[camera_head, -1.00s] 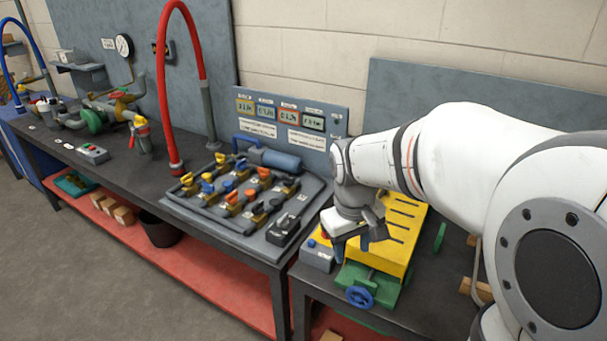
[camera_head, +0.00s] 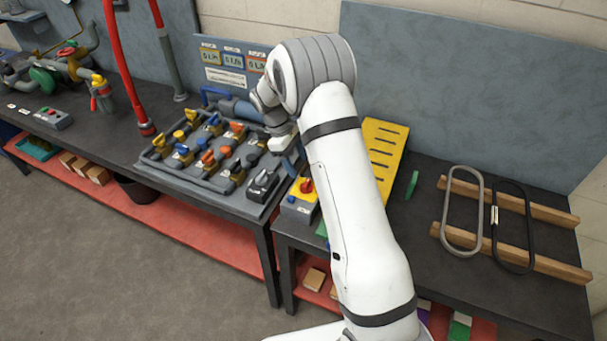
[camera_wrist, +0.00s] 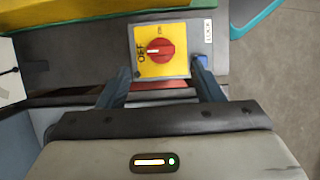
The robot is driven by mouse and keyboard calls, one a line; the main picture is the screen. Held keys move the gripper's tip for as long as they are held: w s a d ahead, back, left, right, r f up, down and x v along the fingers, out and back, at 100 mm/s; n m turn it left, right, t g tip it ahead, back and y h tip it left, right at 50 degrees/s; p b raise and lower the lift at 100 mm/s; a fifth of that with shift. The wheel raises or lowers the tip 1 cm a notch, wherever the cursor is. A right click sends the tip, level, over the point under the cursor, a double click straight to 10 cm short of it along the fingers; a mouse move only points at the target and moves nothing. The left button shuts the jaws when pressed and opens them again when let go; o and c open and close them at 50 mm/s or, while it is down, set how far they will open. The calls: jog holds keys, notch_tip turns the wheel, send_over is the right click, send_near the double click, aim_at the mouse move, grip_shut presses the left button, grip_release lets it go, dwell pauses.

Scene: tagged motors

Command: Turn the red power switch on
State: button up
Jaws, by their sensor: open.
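The red power switch (camera_head: 307,186) is a red rotary knob on a yellow plate, on a grey box at the left end of the right bench. In the wrist view the red switch (camera_wrist: 160,50) sits on its yellow plate (camera_wrist: 178,69); its white mark points left to the "OFF" label. A second label is above the knob. My gripper (camera_wrist: 162,85) is open and empty, its two dark fingers spread below the plate's lower corners in the picture, apart from the knob. In the head view my gripper (camera_head: 287,150) hangs just behind and above the box, its fingertips hard to make out.
A lever valve board (camera_head: 205,165) lies left of the box, with a black switch box (camera_head: 262,185) close by. A yellow slotted panel (camera_head: 385,140) stands to the right, partly behind my arm. Two belt loops (camera_head: 462,225) lie on wooden bars farther right.

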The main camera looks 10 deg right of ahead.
aim_at(306, 186)
jog(key=p+x, duration=0.1)
jog(key=x, duration=0.6)
jog(key=shift+c, duration=0.2)
jog(key=c, duration=1)
